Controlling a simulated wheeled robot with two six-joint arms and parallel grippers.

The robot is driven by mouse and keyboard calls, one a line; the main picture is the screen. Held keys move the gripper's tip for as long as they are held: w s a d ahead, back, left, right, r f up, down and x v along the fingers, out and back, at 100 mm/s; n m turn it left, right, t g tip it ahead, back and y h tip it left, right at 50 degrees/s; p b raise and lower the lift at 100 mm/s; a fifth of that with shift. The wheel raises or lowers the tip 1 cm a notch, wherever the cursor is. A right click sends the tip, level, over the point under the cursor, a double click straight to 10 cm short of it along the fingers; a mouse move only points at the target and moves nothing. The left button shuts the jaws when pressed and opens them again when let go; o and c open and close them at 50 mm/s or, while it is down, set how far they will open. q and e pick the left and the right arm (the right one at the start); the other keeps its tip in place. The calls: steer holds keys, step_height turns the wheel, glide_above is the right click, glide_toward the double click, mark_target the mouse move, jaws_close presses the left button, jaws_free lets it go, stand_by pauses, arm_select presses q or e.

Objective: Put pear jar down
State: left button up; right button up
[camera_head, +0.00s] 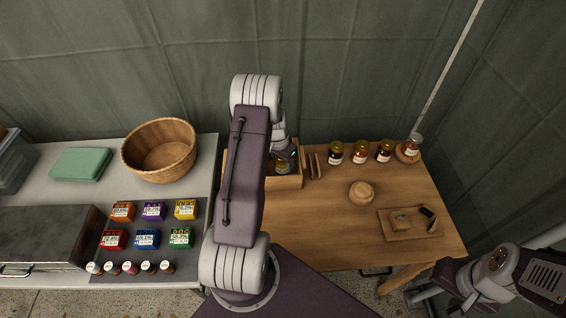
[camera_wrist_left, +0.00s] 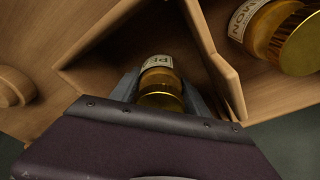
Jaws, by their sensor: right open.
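The pear jar (camera_wrist_left: 160,82) has a gold lid and a pale label reading "PE". It stands between the two fingers of my left gripper (camera_wrist_left: 162,98), which press close on both sides of it. The jar is inside a compartment of the wooden crate (camera_wrist_left: 100,50). In the head view my left gripper (camera_head: 284,160) reaches down into the crate (camera_head: 290,182), and my arm hides much of it. Whether the jar's base touches the crate floor cannot be told. My right gripper (camera_head: 450,286) is open and empty at the lower right, beside the table's front corner.
A round wooden piece (camera_head: 361,192) and a board (camera_head: 396,231) lie on the table. A basket (camera_head: 158,152) stands left.

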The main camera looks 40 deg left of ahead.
arm_select(q)
steer(key=o, duration=0.4)
steer(key=r, duration=0.4)
steer(key=s+r, duration=0.1)
steer(key=r, duration=0.7)
steer(key=shift+s+a+r+p, duration=0.1)
steer(key=shift+s+p, duration=0.3)
steer(key=s+d, duration=0.7)
steer(key=d, duration=0.3)
steer(key=s+d+r+n, duration=0.1)
steer(key=s+d, duration=0.7)
steer(key=d, duration=0.2)
steer(key=shift+r+g, duration=0.3)
steer(key=shift+d, duration=0.2)
